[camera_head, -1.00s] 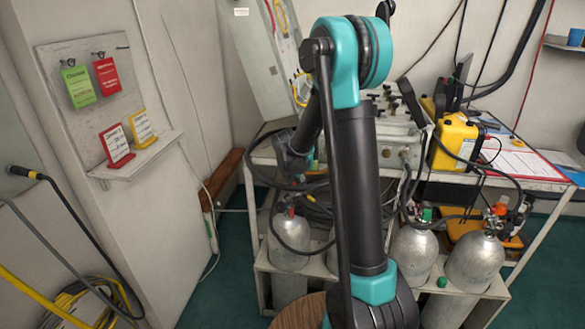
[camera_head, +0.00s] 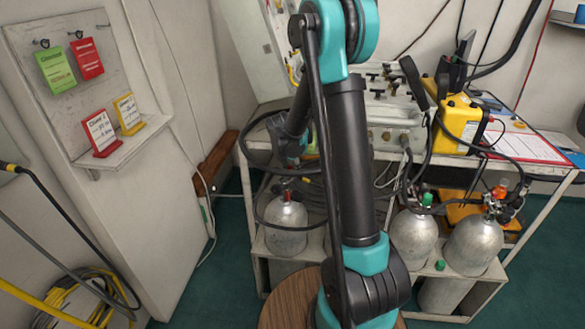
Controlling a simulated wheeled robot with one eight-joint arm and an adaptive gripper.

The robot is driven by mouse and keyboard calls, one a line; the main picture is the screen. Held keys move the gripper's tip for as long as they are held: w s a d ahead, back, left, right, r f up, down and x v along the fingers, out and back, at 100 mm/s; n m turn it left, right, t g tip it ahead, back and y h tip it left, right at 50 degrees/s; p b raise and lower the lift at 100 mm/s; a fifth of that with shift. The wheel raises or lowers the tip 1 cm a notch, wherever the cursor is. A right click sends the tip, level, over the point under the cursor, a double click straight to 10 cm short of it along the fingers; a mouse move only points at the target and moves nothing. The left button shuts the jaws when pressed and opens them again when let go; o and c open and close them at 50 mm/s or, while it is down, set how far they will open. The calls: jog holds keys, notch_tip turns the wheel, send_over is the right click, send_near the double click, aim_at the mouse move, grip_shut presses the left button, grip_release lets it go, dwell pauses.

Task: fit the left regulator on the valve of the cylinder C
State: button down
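Several silver cylinders stand in a low rack under the bench; I cannot read any letters, so I cannot tell which is C. The left cylinder (camera_head: 286,228) has a red part on its valve. A cylinder with a green top (camera_head: 413,238) and one with an orange top (camera_head: 474,245) stand at the right, with dark fittings and hoses at their valves. My gripper (camera_head: 291,150) hangs above and behind the left cylinder, at the bench's front left. Its fingers are too dark and small to read. A black hose (camera_head: 247,150) loops beside it; I cannot tell if a regulator is held.
My arm hides the middle of the rack. The bench (camera_head: 545,178) carries a grey valve panel (camera_head: 397,118), a yellow case (camera_head: 461,120) and a red clipboard (camera_head: 527,146). A green cap (camera_head: 440,265) lies on the rack. A round wooden top (camera_head: 282,306) stands in front. A tag board (camera_head: 50,75) is left.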

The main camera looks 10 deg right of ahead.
aim_at(293, 176)
jog(key=shift+f, duration=2.05)
dwell(1.5)
jog(key=c, duration=0.9)
grip_release()
jog(key=shift+r, duration=0.1)
jog(key=v, duration=1.2)
jog(key=s+d+f+m+y, duration=0.1)
jog(key=s+d+m, duration=0.2)
jog(key=s+m, duration=1)
jog(key=s+d+f+m+y, duration=0.1)
jog(key=s+d+m, duration=0.2)
jog(key=s+m, duration=1)
jog(key=shift+s+d+f+m+t+y, duration=0.3)
jog(key=shift+s+d+f+m, duration=0.1)
jog(key=shift+m, duration=0.5)
